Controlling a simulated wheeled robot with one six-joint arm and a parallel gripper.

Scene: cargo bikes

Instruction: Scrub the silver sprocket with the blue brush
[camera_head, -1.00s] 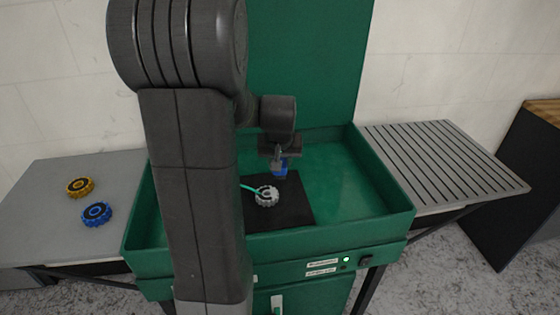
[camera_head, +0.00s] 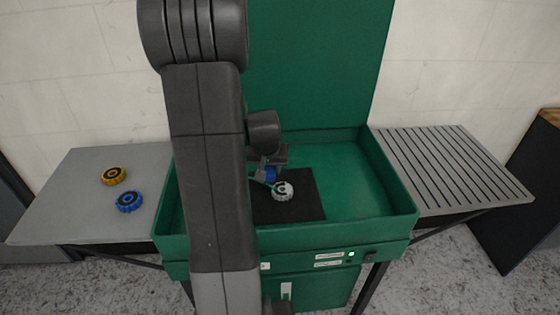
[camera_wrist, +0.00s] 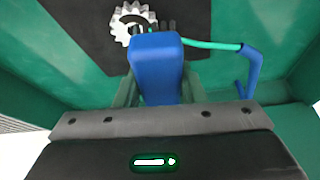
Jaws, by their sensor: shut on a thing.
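The silver sprocket (camera_head: 284,191) lies on a black mat (camera_head: 308,208) in the green basin. It shows toothed at the top of the wrist view (camera_wrist: 122,26), partly covered by the brush end. My gripper (camera_head: 267,168) is shut on the blue brush (camera_head: 270,174), just up and left of the sprocket in the head view. The blue brush body (camera_wrist: 157,62) fills the space between my fingers (camera_wrist: 158,88) in the wrist view. Its dark bristles show near the sprocket's edge; I cannot tell whether they touch it.
A teal nozzle (camera_wrist: 212,45) on a blue pipe (camera_wrist: 250,66) reaches across beside the brush. The green basin (camera_head: 365,185) has raised walls. A yellow sprocket (camera_head: 114,176) and a blue sprocket (camera_head: 130,202) lie on the left grey table (camera_head: 75,205). The slatted right shelf (camera_head: 450,170) is empty.

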